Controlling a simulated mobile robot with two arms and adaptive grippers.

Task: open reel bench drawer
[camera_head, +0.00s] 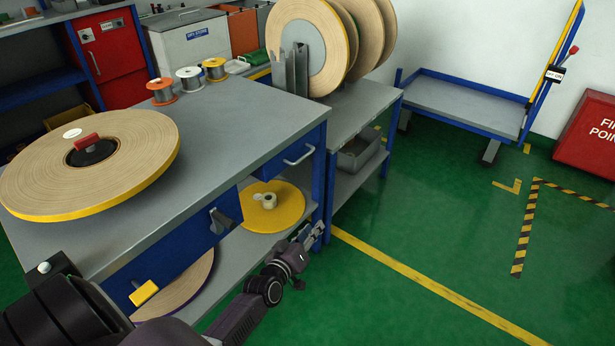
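The reel bench (235,130) has a grey top and a blue frame. Its drawer (270,168) has a blue front under the right part of the top, with a silver bar handle (299,156); it looks closed. My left gripper (317,229) is low beside the bench's right front leg, below the handle and apart from it. It is small and seen from behind, so I cannot tell whether its fingers are open. A large tape reel (130,165) lies on the bench top. My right gripper is not in view.
A blue panel with a grey catch (218,221) is left of the drawer. A yellow disc (285,210) lies on the lower shelf. A side table (365,105) with upright reels adjoins the bench. The green floor (430,240) in front right is clear; a trolley (465,105) stands behind.

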